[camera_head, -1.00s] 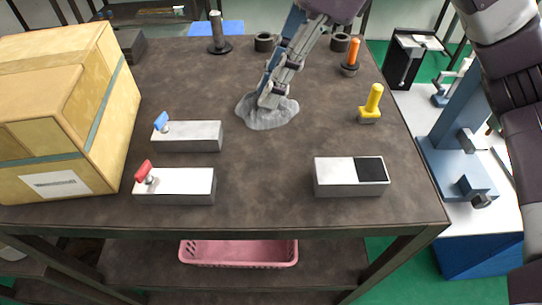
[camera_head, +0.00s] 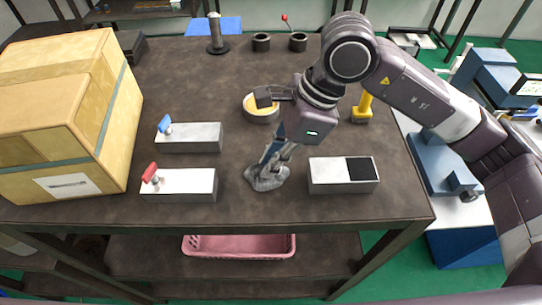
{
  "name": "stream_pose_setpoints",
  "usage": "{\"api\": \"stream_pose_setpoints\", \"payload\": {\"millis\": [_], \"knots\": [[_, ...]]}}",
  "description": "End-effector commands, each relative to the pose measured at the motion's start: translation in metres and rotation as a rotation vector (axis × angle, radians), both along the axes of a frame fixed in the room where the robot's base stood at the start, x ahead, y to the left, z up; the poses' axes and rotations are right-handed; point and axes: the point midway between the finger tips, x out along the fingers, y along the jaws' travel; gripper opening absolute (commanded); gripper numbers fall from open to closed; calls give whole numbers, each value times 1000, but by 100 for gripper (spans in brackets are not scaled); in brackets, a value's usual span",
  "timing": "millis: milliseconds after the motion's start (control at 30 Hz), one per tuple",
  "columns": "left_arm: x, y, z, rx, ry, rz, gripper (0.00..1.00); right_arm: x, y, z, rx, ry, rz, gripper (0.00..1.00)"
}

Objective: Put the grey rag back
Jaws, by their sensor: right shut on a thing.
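The grey rag (camera_head: 266,181) is a small crumpled bunch at the front middle of the table, left of the white block with a black pad (camera_head: 343,175). My right gripper (camera_head: 271,165) points down and is shut on the rag. The rag looks at or just above the tabletop; I cannot tell whether it touches. A round grey dish with a yellow-orange inside (camera_head: 261,112) stands behind it, partly hidden by my right arm. My left gripper is not in view.
Two blocks, one with a blue lever (camera_head: 192,137) and one with a red lever (camera_head: 184,184), lie at left beside cardboard boxes (camera_head: 70,110). A yellow-handled tool (camera_head: 362,111) stands behind my wrist. A pink basket (camera_head: 240,246) is below. The table's (camera_head: 170,75) back left middle is clear.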

Motion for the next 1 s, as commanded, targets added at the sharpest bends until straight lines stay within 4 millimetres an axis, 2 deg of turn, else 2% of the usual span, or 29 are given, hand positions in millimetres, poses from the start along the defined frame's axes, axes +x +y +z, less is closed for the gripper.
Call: {"api": "stream_pose_setpoints", "payload": {"millis": [300, 333, 500, 867, 1000], "knots": [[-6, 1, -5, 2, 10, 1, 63, 0, 0, -3, 0, 0, 0, 0], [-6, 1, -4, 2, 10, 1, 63, 0, 0, -2, 0, 0, 0, 14], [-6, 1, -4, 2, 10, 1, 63, 0, 0, -2, 0, 0, 0, 29], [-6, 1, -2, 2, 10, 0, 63, 1, -1, 2, 0, -1, 0, 29], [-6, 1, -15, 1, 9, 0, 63, 2, -9, 20, 1, -5, -2, 29]]}}
